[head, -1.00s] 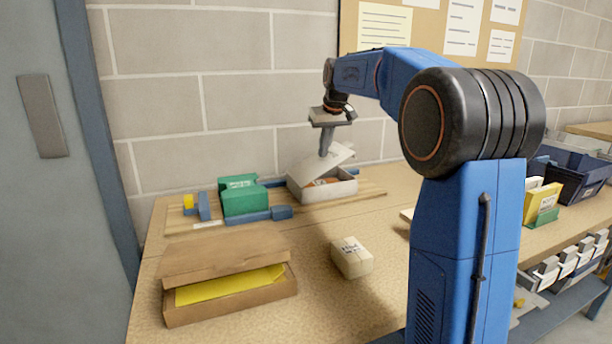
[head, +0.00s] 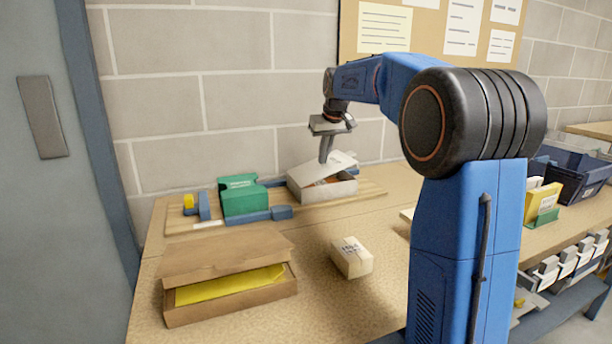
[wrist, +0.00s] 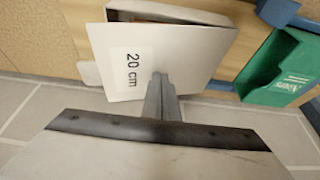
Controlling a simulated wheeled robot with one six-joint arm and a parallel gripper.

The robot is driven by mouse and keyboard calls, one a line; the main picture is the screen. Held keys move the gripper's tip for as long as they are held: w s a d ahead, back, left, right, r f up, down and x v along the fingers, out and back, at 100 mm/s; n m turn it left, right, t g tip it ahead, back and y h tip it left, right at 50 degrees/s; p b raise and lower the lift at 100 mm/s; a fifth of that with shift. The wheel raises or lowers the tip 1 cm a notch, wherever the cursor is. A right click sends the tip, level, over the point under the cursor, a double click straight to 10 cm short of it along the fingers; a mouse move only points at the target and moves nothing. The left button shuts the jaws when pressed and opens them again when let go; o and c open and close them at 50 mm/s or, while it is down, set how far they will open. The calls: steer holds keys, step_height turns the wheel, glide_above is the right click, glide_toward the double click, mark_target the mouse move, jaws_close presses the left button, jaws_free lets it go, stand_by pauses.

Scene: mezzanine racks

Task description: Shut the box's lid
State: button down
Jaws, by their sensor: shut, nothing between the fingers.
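The white box (head: 335,190) stands on a wooden board at the back of the bench. Its lid (head: 308,171) is partly open, tilted at a low angle, with a gap showing orange-brown contents at the front. In the wrist view the lid (wrist: 185,62) bears a "20 cm" label, and the box (wrist: 225,12) shows behind it. My gripper (head: 324,160) is shut and empty, pointing down, its fingertips at the lid's outer face.
A green box (head: 240,196) and blue fixtures (head: 270,214) stand left of the white box. In front are an open brown carton (head: 230,302) with yellow contents and a small wrapped parcel (head: 352,258). A block wall (head: 230,100) rises close behind.

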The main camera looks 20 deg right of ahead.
steer(key=shift+f, duration=1.4)
steer(key=shift+r, duration=0.15)
step_height(320, 180, up, 18)
stand_by(1.2)
stand_by(0.3)
